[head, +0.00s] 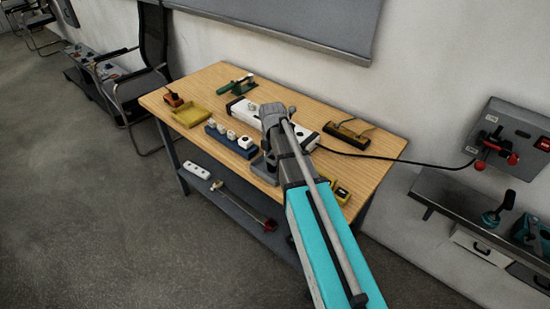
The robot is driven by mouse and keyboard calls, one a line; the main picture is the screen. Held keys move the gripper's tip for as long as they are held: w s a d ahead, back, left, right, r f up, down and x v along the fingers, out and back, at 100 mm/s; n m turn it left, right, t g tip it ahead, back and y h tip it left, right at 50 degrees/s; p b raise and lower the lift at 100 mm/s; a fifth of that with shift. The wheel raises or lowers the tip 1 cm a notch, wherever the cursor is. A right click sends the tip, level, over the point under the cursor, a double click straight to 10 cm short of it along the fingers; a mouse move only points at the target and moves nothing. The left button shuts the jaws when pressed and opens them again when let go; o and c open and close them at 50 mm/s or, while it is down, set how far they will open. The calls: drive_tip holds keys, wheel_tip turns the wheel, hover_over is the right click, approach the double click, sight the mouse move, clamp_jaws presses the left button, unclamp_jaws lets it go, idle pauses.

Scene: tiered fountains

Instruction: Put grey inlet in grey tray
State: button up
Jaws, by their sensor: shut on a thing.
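My gripper (265,172) is at the end of my arm, low over the front middle of the wooden table, and points down. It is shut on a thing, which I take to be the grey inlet. The gripper and arm hide most of it, so its shape and whether it touches the table cannot be told. I cannot make out a grey tray; part of the table behind my arm is hidden. A yellow tray (190,113) lies at the table's left end.
A white power strip (305,137) with a black cable lies behind my arm.

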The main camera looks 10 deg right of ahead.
sight(273, 157)
drive_tip(key=shift+f, duration=0.15)
drive_tip(key=o, duration=1.2)
wheel_tip(273, 157, up, 12)
drive_tip(key=p, duration=1.2)
idle(0.3)
